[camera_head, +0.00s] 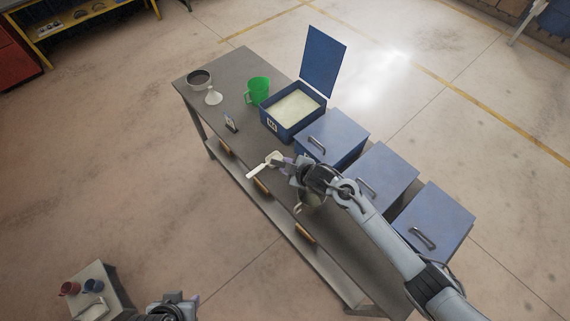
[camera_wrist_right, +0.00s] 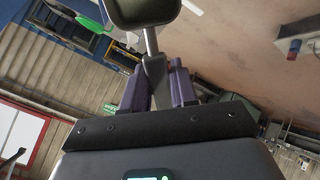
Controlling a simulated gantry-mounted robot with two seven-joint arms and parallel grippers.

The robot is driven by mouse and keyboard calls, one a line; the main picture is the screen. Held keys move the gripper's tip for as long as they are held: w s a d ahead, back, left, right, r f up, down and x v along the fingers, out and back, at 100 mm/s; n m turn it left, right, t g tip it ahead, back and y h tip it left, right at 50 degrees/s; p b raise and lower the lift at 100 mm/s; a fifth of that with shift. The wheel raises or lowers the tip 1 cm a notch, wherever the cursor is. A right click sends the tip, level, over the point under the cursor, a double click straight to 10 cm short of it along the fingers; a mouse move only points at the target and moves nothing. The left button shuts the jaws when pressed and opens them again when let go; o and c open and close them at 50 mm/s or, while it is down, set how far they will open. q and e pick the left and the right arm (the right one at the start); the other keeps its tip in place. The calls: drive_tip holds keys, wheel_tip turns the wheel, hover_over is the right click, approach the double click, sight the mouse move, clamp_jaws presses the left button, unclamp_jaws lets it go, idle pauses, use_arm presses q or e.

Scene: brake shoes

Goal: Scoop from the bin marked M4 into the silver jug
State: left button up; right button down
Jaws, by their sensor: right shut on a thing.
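My right gripper (camera_head: 287,165) is shut on a scoop (camera_head: 273,157), above the bench's front half. In the right wrist view the scoop (camera_wrist_right: 146,12) has a dark bowl, its handle between the purple fingers (camera_wrist_right: 155,88). An open blue bin (camera_head: 277,131) holds pale material, with its lid raised behind; its white label is too small to read surely. A metallic jug-like vessel (camera_head: 309,207) is partly hidden by my right arm; I cannot tell its full shape. My left gripper (camera_head: 178,299) is at the bottom edge, apart from the bench; its jaws are unclear.
Several closed blue bins (camera_head: 331,132) stand to the right along the bench (camera_head: 232,77). A green jug (camera_head: 257,91), white funnel (camera_head: 213,97), grey bowl (camera_head: 199,82) and small sign (camera_head: 231,123) stand to the left. A white strip (camera_head: 258,172) lies near the scoop.

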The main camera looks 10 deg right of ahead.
drive_tip(key=s+d+f+t+y+b, duration=0.2)
drive_tip(key=s+t+b, duration=0.3)
drive_tip(key=b, duration=0.9)
drive_tip(key=s+d+f+t+y+b, duration=0.1)
drive_tip(key=s+t+b, duration=0.5)
drive_tip(key=b, duration=0.8)
drive_tip(key=d+t+y, duration=0.1)
drive_tip(key=y, duration=0.1)
drive_tip(key=shift+s+d+f+n+y, duration=0.15)
drive_tip(key=shift+d+f+n+y, duration=0.15)
drive_tip(key=shift+f, duration=0.05)
idle(0.7)
drive_tip(key=shift+t, duration=0.3)
idle(0.8)
drive_tip(key=shift+d, duration=0.1)
idle(0.4)
